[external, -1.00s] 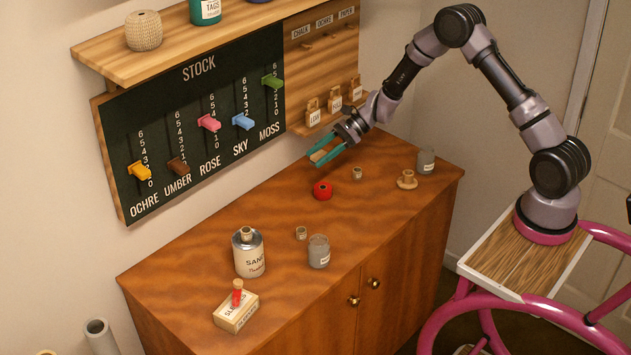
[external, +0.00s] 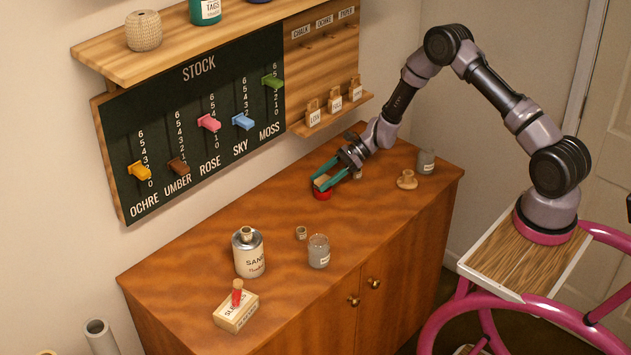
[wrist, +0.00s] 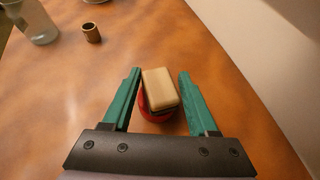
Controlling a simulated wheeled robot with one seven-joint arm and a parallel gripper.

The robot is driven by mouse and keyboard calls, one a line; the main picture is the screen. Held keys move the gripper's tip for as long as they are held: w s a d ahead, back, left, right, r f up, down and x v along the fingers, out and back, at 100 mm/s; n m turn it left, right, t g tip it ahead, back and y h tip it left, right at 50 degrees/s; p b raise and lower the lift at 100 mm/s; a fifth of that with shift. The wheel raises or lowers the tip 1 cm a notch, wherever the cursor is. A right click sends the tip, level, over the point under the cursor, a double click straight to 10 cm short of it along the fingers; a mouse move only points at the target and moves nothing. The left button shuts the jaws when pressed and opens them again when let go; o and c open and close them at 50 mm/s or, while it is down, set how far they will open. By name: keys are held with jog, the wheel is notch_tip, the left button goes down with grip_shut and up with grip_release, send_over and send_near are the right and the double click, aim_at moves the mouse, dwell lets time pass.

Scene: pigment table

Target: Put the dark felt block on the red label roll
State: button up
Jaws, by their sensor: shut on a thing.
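The felt block (external: 321,182) is between the teal fingers of my gripper (external: 327,178). It shows a pale tan upper face in the wrist view (wrist: 161,88); its dark felt side is not clearly visible. My gripper is shut on the block; in the wrist view the fingers (wrist: 160,82) stand on either side of it. The red label roll (external: 322,196) is directly beneath the block. Its red edge shows below and left of the block in the wrist view (wrist: 154,115). I cannot tell whether block and roll touch.
A small cup (external: 358,174) stands just behind my gripper. A grey jar (external: 426,161) and a tan knobbed piece (external: 407,180) are to the right. A sand can (external: 248,254), a glass jar (external: 319,252) and a labelled block (external: 236,312) stand nearer. The tabletop left of the roll is clear.

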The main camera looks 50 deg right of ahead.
jog(key=o, duration=1.3)
jog(key=shift+f, duration=0.15)
jog(key=shift+o, duration=0.2)
